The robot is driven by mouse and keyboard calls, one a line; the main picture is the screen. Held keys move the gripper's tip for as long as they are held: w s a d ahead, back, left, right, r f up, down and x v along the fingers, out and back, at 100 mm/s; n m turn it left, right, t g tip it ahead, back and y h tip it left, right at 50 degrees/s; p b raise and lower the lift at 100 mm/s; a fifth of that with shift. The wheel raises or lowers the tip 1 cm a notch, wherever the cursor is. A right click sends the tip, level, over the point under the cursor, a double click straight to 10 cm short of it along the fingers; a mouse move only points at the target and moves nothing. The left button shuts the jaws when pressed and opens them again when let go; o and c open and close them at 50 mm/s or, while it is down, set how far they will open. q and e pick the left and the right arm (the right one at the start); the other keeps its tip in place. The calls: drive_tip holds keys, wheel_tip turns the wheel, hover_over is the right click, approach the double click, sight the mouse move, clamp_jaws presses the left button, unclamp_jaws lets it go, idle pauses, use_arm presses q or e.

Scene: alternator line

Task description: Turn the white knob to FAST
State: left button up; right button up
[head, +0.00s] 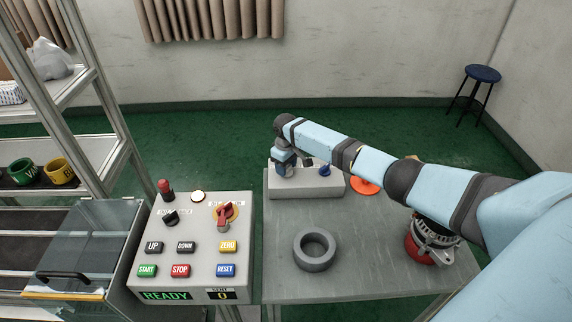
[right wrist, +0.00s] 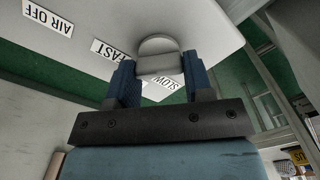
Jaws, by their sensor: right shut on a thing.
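The white knob (right wrist: 158,50) sits on a pale grey control box, between the two blue fingers of my right gripper (right wrist: 160,76) in the right wrist view. The gripper is shut on it. The FAST label (right wrist: 116,51) and SLOW label (right wrist: 165,88) appear upside down beside the knob; the fingers partly cover them. I cannot tell which label the knob points to. In the head view my right gripper (head: 285,165) is at the left part of the control box (head: 308,187) and hides the knob. My left gripper is out of view.
An AIR OFF label (right wrist: 48,18) is on the same box. A dark grey ring (head: 314,250) lies on the grey table (head: 285,285). A button panel (head: 190,287) stands at left. A red-based alternator part (head: 420,250) and an orange disc (head: 364,187) are under my right arm.

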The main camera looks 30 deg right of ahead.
drive_tip(key=o, duration=0.9)
drive_tip(key=shift+r, duration=0.1)
wheel_tip(320, 180, up, 14)
drive_tip(key=shift+f+b, duration=0.1)
drive_tip(key=shift+b, duration=0.2)
